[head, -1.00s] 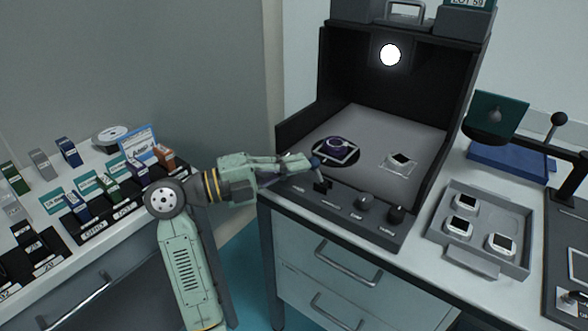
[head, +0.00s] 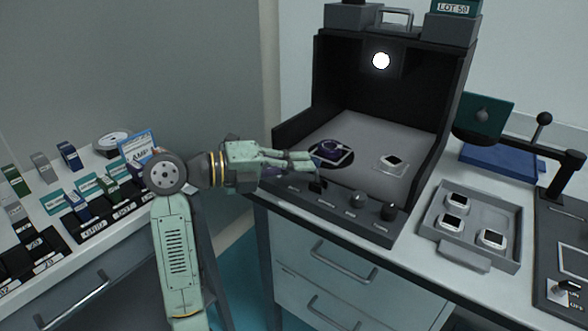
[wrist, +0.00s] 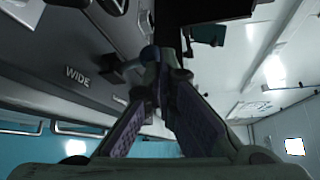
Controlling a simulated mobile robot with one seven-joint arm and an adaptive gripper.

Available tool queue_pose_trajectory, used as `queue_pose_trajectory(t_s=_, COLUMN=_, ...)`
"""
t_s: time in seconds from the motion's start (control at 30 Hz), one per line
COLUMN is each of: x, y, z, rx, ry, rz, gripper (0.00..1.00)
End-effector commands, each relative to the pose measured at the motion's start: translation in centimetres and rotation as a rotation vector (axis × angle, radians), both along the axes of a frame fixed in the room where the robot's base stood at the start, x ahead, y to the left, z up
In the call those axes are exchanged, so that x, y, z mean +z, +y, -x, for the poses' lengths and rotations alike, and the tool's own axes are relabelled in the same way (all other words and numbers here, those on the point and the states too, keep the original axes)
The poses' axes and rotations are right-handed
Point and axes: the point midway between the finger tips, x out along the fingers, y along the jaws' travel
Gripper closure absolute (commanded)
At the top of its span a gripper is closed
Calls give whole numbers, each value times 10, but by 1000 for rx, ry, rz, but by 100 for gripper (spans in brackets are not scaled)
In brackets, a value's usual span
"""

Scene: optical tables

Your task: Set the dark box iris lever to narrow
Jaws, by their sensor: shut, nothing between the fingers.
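The dark box (head: 292,145) stands open-fronted on the bench, with a bright round lamp inside. Its front panel carries the iris lever, whose black lower part (head: 319,186) shows just below my gripper (head: 317,164) in the head view. My fingers hide the lever's top there. The word WIDE (wrist: 77,76) is printed on the panel, left of the ball. The other end's label is not readable.
Two knobs (head: 357,199) sit right of the lever on the panel. A grey tray (head: 449,222) stands to the right. Labelled racks (head: 125,211) fill the left bench.

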Motion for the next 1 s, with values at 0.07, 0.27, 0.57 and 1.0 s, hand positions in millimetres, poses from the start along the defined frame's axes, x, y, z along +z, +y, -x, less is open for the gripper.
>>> queue_pose_trajectory(t_s=0.07, x=0, y=-3, z=2, rx=1, ry=-36, rz=-50, gripper=100)
queue_pose_trajectory(t_s=0.27, x=2, y=-10, z=7, rx=1, ry=-113, rz=-155, gripper=100)
queue_pose_trajectory(t_s=0.57, x=3, y=-19, z=14, rx=1, ry=-212, rz=-292, gripper=100)
queue_pose_trajectory(t_s=1.0, x=8, y=-21, z=15, rx=1, ry=-239, rz=-328, gripper=100)
